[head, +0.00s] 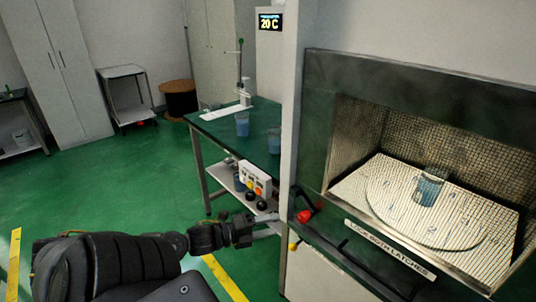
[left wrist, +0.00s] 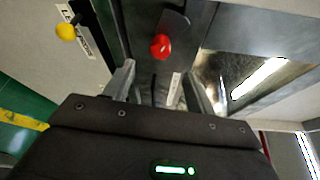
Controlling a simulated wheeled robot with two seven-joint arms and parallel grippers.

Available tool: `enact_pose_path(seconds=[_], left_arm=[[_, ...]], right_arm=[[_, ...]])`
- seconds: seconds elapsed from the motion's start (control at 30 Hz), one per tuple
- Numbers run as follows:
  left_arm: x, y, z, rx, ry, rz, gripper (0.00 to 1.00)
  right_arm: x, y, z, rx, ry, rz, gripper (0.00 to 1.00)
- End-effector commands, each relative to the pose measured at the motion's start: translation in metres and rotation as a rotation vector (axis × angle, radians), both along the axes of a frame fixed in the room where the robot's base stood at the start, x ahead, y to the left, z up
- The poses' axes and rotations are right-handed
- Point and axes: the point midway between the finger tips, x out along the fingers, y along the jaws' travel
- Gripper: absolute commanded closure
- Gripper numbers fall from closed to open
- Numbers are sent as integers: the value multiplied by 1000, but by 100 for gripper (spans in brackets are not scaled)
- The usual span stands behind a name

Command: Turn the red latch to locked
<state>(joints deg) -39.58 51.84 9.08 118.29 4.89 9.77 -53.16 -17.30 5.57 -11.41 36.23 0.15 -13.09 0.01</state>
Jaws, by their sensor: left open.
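The red latch (head: 305,216) is a round red knob on a dark arm at the lower left corner of the microwave generator (head: 317,150). In the left wrist view the red knob (left wrist: 160,46) shows ahead of the fingers, with its dark arm running to the upper right. My left gripper (head: 268,228) is just left of the red latch in the head view. Its fingers (left wrist: 160,88) are open and empty, apart from the knob. I cannot tell the exact gap. My right gripper is not in view.
A yellow latch knob (head: 293,246) sits below the red one. A label (head: 388,248) reads "LOCK BOTH LATCHES". A beaker of blue liquid (head: 430,188) stands on the chamber's turntable. A green-topped bench (head: 212,129) stands behind my left gripper. The green floor at left is free.

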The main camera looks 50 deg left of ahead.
Motion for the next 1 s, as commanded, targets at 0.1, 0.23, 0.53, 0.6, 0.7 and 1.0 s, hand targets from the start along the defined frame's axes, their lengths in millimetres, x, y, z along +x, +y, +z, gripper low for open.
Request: enact_pose_path(seconds=[0.1, 0.23, 0.53, 0.6, 0.7, 1.0], left_arm=[[1, 0, -6, -10, -6, 8, 44], [-2, -11, -16, -102, -53, 61, 44], [-11, -46, -5, -947, 42, 304, 44], [-14, -47, -1, -1092, 87, 331, 44], [-15, -45, -3, -1222, 139, 358, 44], [-12, -42, -7, -1310, 166, 375, 44]], right_arm=[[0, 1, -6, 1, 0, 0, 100], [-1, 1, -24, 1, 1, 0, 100], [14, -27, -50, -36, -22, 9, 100], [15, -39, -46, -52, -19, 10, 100], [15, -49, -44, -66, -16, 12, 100], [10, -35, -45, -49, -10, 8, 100]])
